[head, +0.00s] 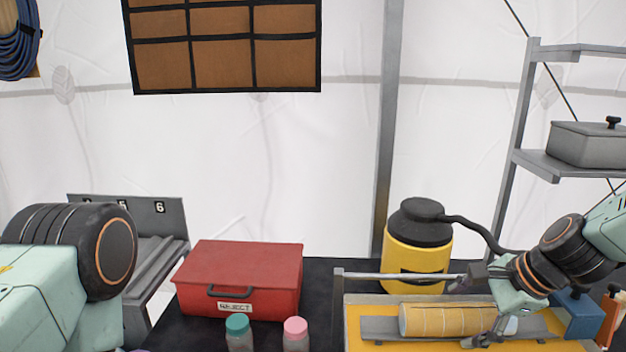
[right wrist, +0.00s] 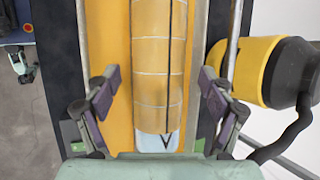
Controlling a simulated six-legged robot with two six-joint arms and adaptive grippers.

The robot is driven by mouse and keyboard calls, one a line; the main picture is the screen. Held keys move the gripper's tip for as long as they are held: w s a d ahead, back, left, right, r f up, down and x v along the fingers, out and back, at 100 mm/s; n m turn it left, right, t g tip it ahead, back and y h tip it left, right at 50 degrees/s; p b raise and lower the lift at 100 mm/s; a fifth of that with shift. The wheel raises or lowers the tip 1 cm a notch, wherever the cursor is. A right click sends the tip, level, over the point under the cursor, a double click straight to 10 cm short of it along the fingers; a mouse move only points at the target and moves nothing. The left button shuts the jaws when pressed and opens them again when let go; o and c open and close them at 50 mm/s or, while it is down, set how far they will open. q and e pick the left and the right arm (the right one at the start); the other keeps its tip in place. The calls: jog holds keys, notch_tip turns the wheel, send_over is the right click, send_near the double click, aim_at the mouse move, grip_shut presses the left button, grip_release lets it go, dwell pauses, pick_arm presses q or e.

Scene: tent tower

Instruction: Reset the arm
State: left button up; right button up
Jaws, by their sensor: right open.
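My right gripper (head: 484,305) is at the lower right of the head view, over a yellow cylinder with pale ring lines (head: 445,320). In the right wrist view my right gripper (right wrist: 158,95) has its two fingers spread apart, one on each side of the cylinder (right wrist: 150,60). A dark line runs along the cylinder, and its near end is pale with a dark V-shaped mark. The cylinder lies on a grey support on a yellow board (head: 353,325). Whether the fingers touch it I cannot tell. My left arm shows at the lower left, but its gripper is out of view.
A red box marked REJECT (head: 240,275) and two bottles with teal (head: 238,325) and pink (head: 296,328) caps stand left of the board. A yellow canister with a black hose (head: 415,250) stands behind it. A grey rail (head: 400,276) crosses the board's back. Shelves (head: 545,165) stand right.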

jog(key=shift+w+a+f, duration=0.1)
jog(key=shift+f, duration=0.05)
notch_tip(320, 180, up, 2)
jog(key=shift+w+r+p, duration=0.1)
jog(key=shift+p, duration=0.95)
notch_tip(320, 180, up, 4)
jog(key=p, duration=0.3)
jog(key=shift+r+p, duration=1.1)
